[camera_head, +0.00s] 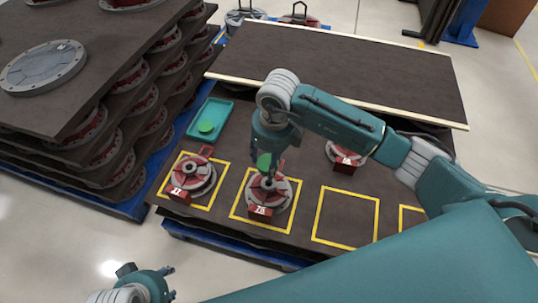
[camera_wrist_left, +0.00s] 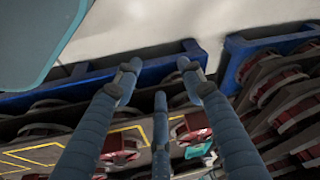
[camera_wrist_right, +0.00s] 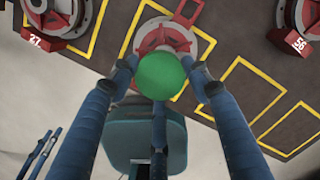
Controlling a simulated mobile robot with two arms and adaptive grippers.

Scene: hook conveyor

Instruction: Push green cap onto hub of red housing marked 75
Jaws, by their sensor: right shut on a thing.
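A round green cap (camera_head: 264,161) is held by my right gripper (camera_head: 268,168), whose fingers are shut around it. It also shows between the fingertips in the right wrist view (camera_wrist_right: 162,76). It is just above the hub of the middle red housing (camera_head: 282,193); I cannot tell whether they touch. That housing's small tag (camera_head: 260,210) looks like 75 or 78, and the cap hides the hub's centre in the right wrist view. My left gripper (camera_head: 170,284) is open and empty at the lower left, with spread fingers in the left wrist view (camera_wrist_left: 160,75).
Another housing (camera_head: 195,176) stands left of it, and one (camera_head: 343,155) behind right. A teal tray (camera_head: 221,111) holds a green disc (camera_head: 206,127). Stacked dark layers with housings (camera_head: 130,90) rise at left. Two yellow squares at right are empty, the last partly hidden.

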